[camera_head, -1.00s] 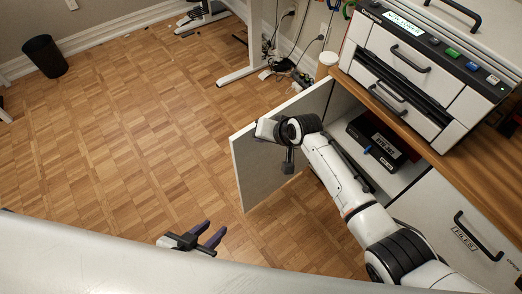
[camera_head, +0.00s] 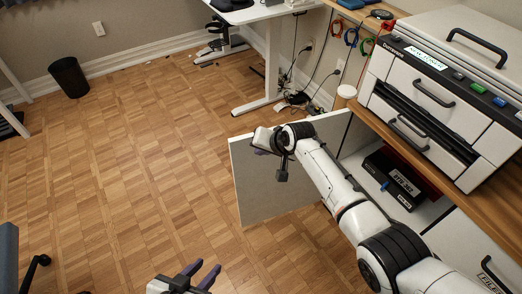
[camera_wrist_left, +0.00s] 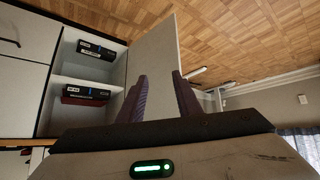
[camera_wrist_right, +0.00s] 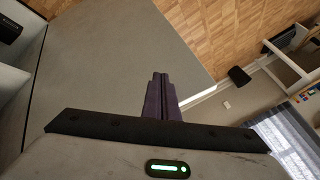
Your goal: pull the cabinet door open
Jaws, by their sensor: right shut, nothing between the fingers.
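The cabinet door (camera_head: 265,190) is a grey panel with pale edges, swung wide open from its hinge side at the cabinet (camera_wrist_left: 58,120). Its inner face shows in the head view, and the door also appears in the left wrist view (camera_wrist_left: 152,55) and right wrist view (camera_wrist_right: 120,55). My right gripper (camera_head: 262,143) is at the door's inner side near its free edge; its fingers (camera_wrist_right: 161,78) are together and empty. Whether they touch the door is unclear. My left gripper (camera_head: 203,273) is low in front, apart from the door, its fingers (camera_wrist_left: 158,85) open and empty.
Dark boxes (camera_wrist_left: 97,50) sit on the open cabinet's shelves. A printer-like machine (camera_head: 440,90) stands on the wooden top. A white desk leg (camera_head: 272,60) and cables lie beyond the door.

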